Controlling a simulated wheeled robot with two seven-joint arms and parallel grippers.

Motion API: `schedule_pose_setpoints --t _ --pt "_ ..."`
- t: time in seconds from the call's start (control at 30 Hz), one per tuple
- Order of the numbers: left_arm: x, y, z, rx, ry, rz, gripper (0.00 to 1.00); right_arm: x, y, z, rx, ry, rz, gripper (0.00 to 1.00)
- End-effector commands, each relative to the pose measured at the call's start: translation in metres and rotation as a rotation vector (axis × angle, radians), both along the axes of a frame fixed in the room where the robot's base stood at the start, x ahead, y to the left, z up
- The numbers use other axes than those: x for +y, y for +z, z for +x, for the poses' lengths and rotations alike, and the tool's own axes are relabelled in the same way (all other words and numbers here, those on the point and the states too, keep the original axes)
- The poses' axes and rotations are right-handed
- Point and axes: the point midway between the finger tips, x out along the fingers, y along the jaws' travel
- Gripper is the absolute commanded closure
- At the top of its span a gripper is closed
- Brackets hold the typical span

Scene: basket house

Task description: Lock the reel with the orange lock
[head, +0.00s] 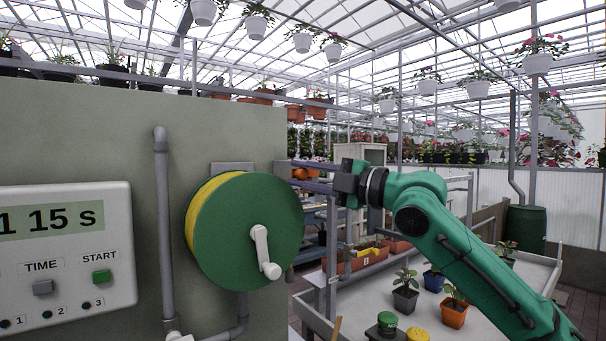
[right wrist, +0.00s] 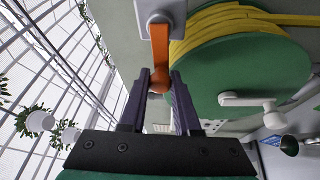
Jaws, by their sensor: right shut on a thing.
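The reel (head: 235,235) is a green disc with yellow hose wound behind it and a white crank (head: 262,252), mounted on a grey-green wall. In the right wrist view the reel (right wrist: 250,70) lies at the right. The orange lock (right wrist: 160,45) is a lever with a round knob, hanging from a pale bracket (right wrist: 160,14) beside the reel's rim. My right gripper (right wrist: 160,82) is shut on the lock's knob end, one finger on each side. My left gripper is not in view.
A control panel (head: 65,255) with TIME and START buttons is on the wall at the left. A grey pipe (head: 163,225) runs up the wall beside the reel. A bench (head: 370,305) with potted plants stands under my right arm.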

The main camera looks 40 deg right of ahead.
Motion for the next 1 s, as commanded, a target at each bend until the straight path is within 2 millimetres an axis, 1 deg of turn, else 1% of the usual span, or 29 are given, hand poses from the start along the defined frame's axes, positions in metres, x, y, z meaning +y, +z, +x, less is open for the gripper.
schedule_pose_setpoints --t 0.2,0.23,0.27,0.3,0.57,0.63,0.7,0.77,0.83,0.9,1.0 --pt "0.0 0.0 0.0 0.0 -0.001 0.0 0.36 0.0 -0.001 0.0 0.003 0.0 -0.001 1.0" --pt "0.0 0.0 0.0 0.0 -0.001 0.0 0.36 0.0 -0.001 0.0 0.003 0.0 -0.001 0.58" --pt "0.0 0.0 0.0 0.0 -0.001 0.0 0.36 0.0 -0.001 0.0 0.003 0.0 0.0 0.46" --pt "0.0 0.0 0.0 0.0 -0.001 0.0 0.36 0.0 -0.001 0.0 0.003 0.0 0.0 0.4" --pt "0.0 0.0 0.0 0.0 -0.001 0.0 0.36 0.0 -0.001 0.0 0.001 0.0 0.001 0.4" --pt "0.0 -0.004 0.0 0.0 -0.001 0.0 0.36 -0.001 -0.003 -0.002 0.0 0.0 0.001 0.4" --pt "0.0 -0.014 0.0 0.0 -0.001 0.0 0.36 -0.003 -0.006 -0.007 0.0 -0.002 0.002 0.4" --pt "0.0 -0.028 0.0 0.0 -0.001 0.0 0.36 -0.007 -0.011 -0.016 -0.002 -0.003 0.003 0.4" --pt "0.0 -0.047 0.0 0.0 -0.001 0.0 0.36 -0.012 -0.016 -0.032 -0.004 0.0 0.001 0.4" --pt "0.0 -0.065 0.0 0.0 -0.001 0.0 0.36 -0.02 -0.019 -0.052 -0.006 0.0 0.004 0.4" --pt "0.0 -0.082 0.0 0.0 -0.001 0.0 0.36 -0.031 -0.021 -0.081 -0.005 0.0 0.003 0.4"
